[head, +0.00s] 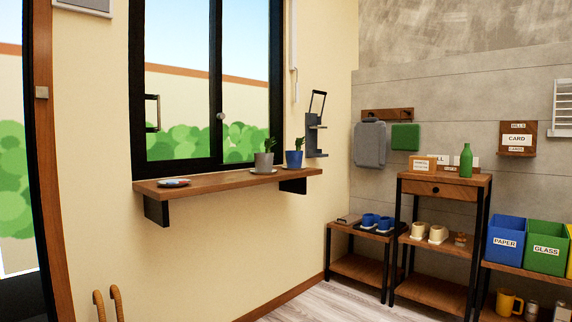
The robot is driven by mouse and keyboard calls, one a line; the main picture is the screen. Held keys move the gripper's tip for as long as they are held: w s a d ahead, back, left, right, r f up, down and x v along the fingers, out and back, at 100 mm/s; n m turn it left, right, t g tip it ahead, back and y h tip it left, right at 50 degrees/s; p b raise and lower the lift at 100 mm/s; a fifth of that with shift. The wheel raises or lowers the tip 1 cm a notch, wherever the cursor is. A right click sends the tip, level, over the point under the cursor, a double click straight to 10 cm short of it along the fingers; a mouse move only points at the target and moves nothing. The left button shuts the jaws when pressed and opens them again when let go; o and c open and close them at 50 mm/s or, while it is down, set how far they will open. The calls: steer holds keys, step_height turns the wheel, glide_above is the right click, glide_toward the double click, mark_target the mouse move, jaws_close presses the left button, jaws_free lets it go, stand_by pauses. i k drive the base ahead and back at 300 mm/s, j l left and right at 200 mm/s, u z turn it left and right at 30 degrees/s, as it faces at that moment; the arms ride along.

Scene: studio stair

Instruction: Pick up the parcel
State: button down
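A small brown cardboard box with a white label (423,165), which looks like the parcel, sits on top of the tall wood-and-black-metal stand (446,183) at the right. It is at the left end of that top, beside a green bottle (466,160). A white sign partly hidden behind the box shows only some letters. The label on the box is too small to read. My gripper is not in view.
A low side table (358,229) with blue cups stands left of the tall stand. Blue PAPER (505,239) and green GLASS (547,246) bins are to its right. A window shelf (220,183) holds potted plants. Curved brown handles (108,303) rise at bottom left. Some floor (310,302) looks clear.

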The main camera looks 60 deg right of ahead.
mark_target(417, 164)
steer(key=z, duration=2.3)
